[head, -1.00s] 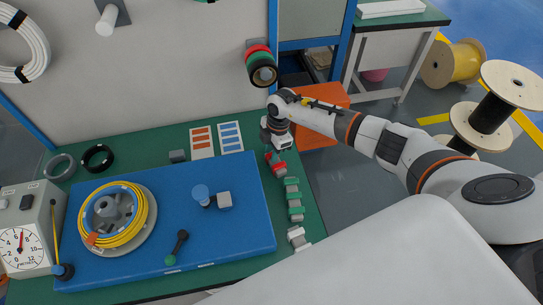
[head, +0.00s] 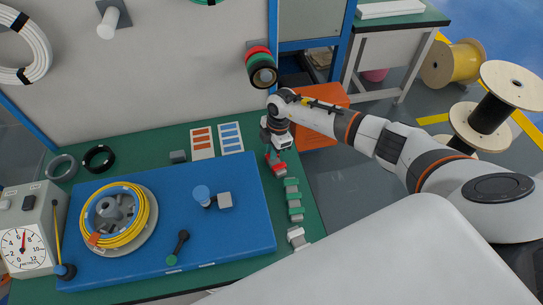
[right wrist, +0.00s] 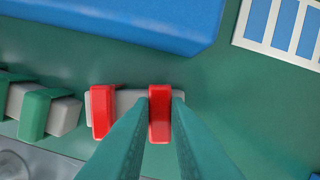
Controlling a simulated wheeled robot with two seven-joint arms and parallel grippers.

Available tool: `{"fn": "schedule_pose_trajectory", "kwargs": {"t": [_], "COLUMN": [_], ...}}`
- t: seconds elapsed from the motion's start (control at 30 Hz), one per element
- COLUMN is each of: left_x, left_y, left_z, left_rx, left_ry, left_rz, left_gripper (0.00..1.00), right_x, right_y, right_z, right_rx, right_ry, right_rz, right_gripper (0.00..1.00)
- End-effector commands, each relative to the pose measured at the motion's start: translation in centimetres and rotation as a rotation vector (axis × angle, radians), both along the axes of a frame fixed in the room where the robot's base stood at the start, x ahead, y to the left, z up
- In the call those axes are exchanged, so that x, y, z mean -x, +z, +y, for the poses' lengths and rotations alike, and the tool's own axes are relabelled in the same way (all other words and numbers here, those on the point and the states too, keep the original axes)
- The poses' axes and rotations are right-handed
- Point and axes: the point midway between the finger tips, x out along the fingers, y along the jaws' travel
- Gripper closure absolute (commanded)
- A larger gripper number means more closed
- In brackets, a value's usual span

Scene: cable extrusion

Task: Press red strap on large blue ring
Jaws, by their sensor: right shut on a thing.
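My right gripper (right wrist: 160,100) is shut on a red strap (right wrist: 160,112), with a fingertip on each side of it. The strap lies across a grey block (right wrist: 132,98), at its right end in the right wrist view. I cannot tell whether it is lifted off the block. A second red strap (right wrist: 102,112) sits on the block's left end. In the head view my right gripper (head: 276,153) points down at the red pieces at the table's right edge. My left gripper is out of view.
Green straps (head: 293,195) on grey blocks line the right edge. The blue board (head: 215,255) bears a blue-capped peg (head: 201,193), a grey block (head: 224,200) and a dark lever (head: 178,247). A dial gauge (head: 24,245) stands at left. Cards (head: 202,143) lie behind the board.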

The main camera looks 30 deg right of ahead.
Motion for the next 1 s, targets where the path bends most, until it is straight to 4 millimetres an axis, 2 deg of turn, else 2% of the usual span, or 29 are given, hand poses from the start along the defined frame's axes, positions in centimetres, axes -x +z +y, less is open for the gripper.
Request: {"fn": "schedule_pose_trajectory", "kwargs": {"t": [0.1,0.8,1.0], "left_x": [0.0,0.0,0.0], "left_y": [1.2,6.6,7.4], "left_z": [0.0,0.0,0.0], "left_rx": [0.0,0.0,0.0], "left_ry": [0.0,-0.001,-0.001], "left_rz": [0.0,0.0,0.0], "left_gripper": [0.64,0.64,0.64], "right_x": [0.0,0.0,0.0], "right_y": [1.3,6.9,7.8], "right_z": [0.0,0.0,0.0], "right_rx": [0.0,0.0,0.0], "right_ry": [0.0,0.0,0.0], "right_rz": [-0.001,0.0,0.0], "right_gripper": [0.98,0.98,0.98]}}
